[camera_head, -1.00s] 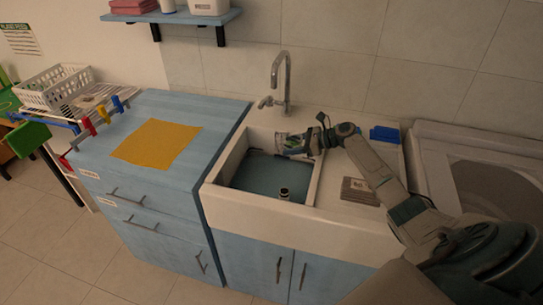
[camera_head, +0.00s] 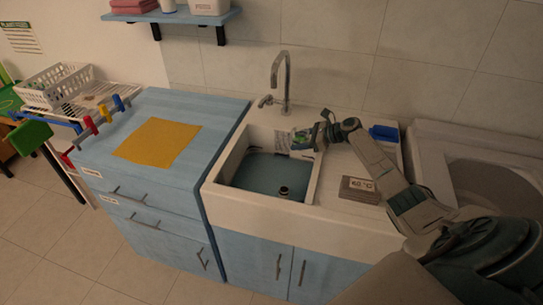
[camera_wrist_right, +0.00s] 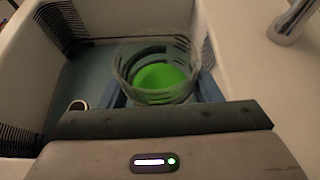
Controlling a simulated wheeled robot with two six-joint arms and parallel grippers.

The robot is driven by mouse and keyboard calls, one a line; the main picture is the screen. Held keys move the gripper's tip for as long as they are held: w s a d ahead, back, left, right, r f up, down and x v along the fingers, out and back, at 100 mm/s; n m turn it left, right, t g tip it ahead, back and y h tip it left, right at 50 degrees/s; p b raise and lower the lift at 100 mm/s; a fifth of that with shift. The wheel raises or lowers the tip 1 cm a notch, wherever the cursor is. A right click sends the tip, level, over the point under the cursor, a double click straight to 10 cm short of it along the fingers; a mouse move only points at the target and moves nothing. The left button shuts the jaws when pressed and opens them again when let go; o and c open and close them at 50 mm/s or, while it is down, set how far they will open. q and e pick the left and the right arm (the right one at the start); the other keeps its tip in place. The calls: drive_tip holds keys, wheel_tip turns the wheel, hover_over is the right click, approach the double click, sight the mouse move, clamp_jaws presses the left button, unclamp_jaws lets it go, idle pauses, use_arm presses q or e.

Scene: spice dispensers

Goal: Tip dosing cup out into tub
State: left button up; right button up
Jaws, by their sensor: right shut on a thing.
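The clear dosing cup (camera_wrist_right: 156,72) holds green stuff, seen through its open top in the right wrist view. My right gripper (camera_wrist_right: 158,98) is shut on it, with blue fingers at its sides. In the head view the cup (camera_head: 303,140) and my right gripper (camera_head: 318,135) are above the back right part of the sink basin (camera_head: 262,172). A round tub (camera_head: 500,190) is set in the white machine at the right edge, well to the right of the cup. My left gripper is not in view.
The tap (camera_head: 286,82) rises behind the basin. A dark round fitting (camera_head: 284,192) is in the basin. A blue box (camera_head: 384,133) and a card (camera_head: 359,188) are on the drainboard to the right. A yellow cloth (camera_head: 157,139) lies on the blue cabinet.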

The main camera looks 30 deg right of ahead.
sight(297, 143)
drive_tip(key=shift+w+a+f+n+g+h+p, duration=0.1)
drive_tip(key=shift+a+f+n+g+h+p, duration=0.2)
drive_tip(key=shift+a+h+p, duration=0.25)
drive_tip(key=shift+a+f+n+g+h+p, duration=0.15)
drive_tip(key=shift+a+n+h+p, duration=0.25)
drive_tip(key=shift+h+p, duration=0.2)
drive_tip(key=shift+a+f+h+p, duration=0.4)
drive_tip(key=shift+a+h, duration=0.15)
drive_tip(key=shift+w+a+r+n+h+p, duration=0.1)
drive_tip(key=shift+a+r+n+h+p, duration=0.25)
drive_tip(key=shift+p, duration=0.25)
drive_tip(key=shift+a+f+n+g+h, duration=0.1)
drive_tip(key=shift+a+n+g+h, duration=0.15)
drive_tip(key=shift+h, duration=0.1)
drive_tip(key=shift+p, duration=0.4)
drive_tip(key=shift+a+r+n+h, duration=0.3)
drive_tip(key=shift+r+h, duration=0.1)
drive_tip(key=shift+h, duration=0.4)
drive_tip(key=shift+r+n+h, duration=0.35)
drive_tip(key=shift+n+h, duration=0.05)
drive_tip(key=shift+h, duration=0.3)
drive_tip(key=shift+a+r+n+g+h+b, duration=0.1)
drive_tip(key=shift+r+n+g+h+b, duration=0.4)
drive_tip(key=shift+h+b, duration=1.1)
drive_tip(key=shift+w+a+r+n+h+p, duration=0.1)
drive_tip(key=shift+a+r+n+h+p, duration=0.3)
drive_tip(key=shift+a+r+h+p, duration=0.25)
idle(0.7)
